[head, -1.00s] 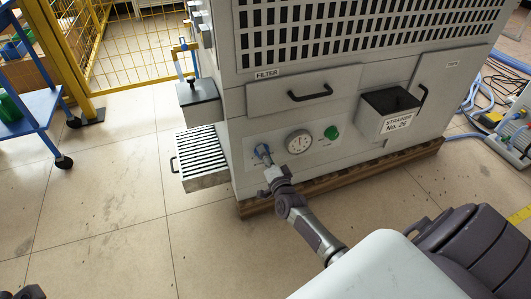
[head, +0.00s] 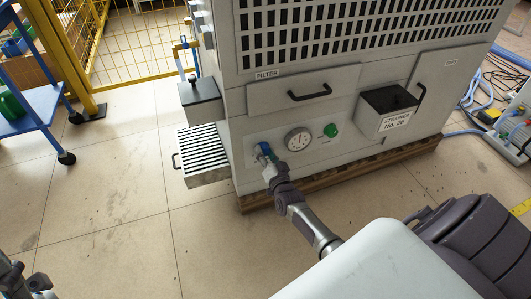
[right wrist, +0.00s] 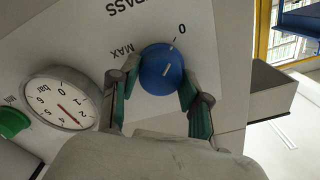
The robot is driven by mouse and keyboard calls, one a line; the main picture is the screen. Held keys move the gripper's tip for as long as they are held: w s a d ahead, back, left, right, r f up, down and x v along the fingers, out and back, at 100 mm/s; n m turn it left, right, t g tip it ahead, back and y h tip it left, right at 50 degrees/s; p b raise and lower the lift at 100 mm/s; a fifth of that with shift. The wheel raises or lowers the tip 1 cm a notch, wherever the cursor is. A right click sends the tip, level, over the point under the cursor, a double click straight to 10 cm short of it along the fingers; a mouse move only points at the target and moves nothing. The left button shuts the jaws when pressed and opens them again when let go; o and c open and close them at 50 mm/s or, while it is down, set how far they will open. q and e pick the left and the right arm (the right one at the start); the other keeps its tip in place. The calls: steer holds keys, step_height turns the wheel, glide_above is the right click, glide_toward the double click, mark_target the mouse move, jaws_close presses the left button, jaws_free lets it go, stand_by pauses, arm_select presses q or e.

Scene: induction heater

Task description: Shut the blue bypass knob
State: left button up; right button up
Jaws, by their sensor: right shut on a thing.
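The blue bypass knob (head: 264,147) is on the lower front panel of the grey machine, left of a round gauge. It shows large in the right wrist view (right wrist: 160,68), with a pale line on its face pointing roughly toward the printed 0. MAX is printed to its left. My right gripper (head: 266,157) is shut on the knob. In the right wrist view its green-padded fingers (right wrist: 158,88) sit on either side of the knob. Part of my left gripper (head: 27,282) shows at the lower left edge; its jaws are unclear.
A strainer box (head: 388,111) and a filter drawer (head: 305,92) sit above. A slatted tray (head: 203,158) juts out at the left. The floor in front is clear.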

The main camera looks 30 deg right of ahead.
steer(key=shift+f, duration=0.1)
steer(key=o, duration=1.1)
steer(key=shift+o, duration=0.2)
steer(key=shift+s, duration=0.1)
steer(key=v, duration=1.2)
